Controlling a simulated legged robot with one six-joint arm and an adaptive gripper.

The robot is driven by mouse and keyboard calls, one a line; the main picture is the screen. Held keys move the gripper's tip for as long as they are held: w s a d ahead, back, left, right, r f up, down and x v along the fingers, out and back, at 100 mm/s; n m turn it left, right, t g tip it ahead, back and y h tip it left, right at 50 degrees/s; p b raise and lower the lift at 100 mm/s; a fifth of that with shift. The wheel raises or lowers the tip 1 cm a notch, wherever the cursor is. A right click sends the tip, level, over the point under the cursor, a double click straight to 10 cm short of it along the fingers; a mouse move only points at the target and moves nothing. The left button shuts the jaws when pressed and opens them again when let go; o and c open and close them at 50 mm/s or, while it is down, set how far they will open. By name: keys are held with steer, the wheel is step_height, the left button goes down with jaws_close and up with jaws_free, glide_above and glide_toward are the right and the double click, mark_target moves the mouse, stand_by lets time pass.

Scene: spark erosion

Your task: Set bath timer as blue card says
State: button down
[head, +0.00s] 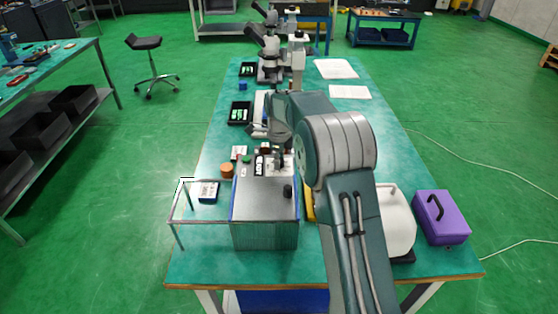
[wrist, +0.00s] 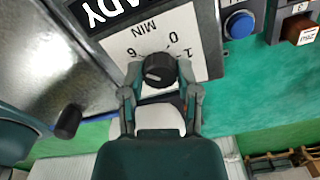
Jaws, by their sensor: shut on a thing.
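My gripper (wrist: 160,78) is at the timer dial in the wrist view, its two fingers closed on opposite sides of the black timer knob (wrist: 158,66). The knob sits on a white dial plate (wrist: 150,34) with MIN and several numbers, seen upside down and partly covered by the knob and fingers. The knob's pointer setting cannot be read. The metal-topped bath (head: 265,203) stands at the table's near end in the head view.
A blue button (wrist: 239,24) and a brown-topped switch (wrist: 299,30) are beside the dial. A dark lid knob (wrist: 68,121) stands on the bath. A clear-sided frame (head: 176,205) is at left; a white container (head: 398,221) and purple case (head: 441,217) are at right.

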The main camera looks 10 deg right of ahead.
steer(key=shift+c, duration=1.6)
jaws_free()
steer(key=shift+w, duration=0.15)
step_height(320, 180, up, 12)
steer(key=shift+a, duration=0.1)
